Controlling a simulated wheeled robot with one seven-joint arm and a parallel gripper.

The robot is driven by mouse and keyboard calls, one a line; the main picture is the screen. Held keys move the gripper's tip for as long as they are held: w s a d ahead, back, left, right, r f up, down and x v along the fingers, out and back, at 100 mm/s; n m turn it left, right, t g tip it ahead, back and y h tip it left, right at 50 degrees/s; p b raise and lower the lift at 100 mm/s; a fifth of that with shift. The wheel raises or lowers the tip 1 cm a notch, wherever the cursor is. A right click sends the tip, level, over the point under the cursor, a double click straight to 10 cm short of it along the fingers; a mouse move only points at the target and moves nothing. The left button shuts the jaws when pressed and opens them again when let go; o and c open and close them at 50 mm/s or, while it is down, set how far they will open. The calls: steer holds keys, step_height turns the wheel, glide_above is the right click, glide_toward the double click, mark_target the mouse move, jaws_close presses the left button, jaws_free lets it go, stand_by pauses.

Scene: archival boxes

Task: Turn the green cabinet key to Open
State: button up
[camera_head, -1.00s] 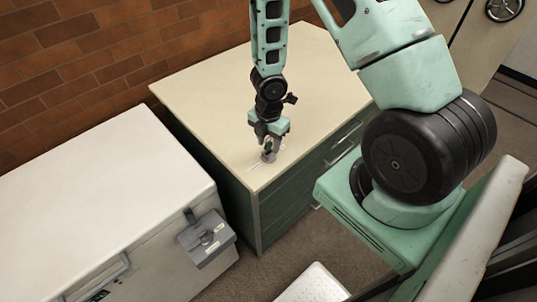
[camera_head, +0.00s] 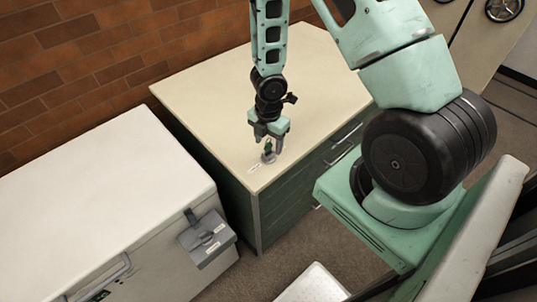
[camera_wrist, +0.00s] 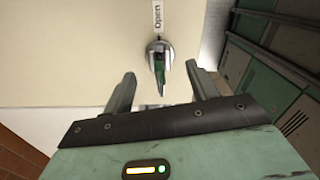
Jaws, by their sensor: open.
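The green key (camera_head: 268,148) stands in a round silver lock (camera_head: 268,158) on the cream top of the green cabinet (camera_head: 285,92), near its front left corner. In the wrist view the green key (camera_wrist: 160,66) is roughly in line with the white "Open" label (camera_wrist: 157,16). The label also shows as a small white strip beside the lock in the head view (camera_head: 254,168). My gripper (camera_head: 270,141) is open just above the key. In the wrist view its fingers (camera_wrist: 161,74) stand apart on either side of the key, with visible gaps. The key's lower part is partly hidden.
A white chest (camera_head: 90,190) with a grey latch box (camera_head: 207,239) stands left of the cabinet. A brick wall (camera_head: 100,60) is behind. Most of the cabinet top is clear. Drawer handles (camera_head: 343,154) show on the cabinet's front.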

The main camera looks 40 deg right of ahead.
steer(key=shift+r+p, duration=4.05)
steer(key=shift+r, duration=0.2)
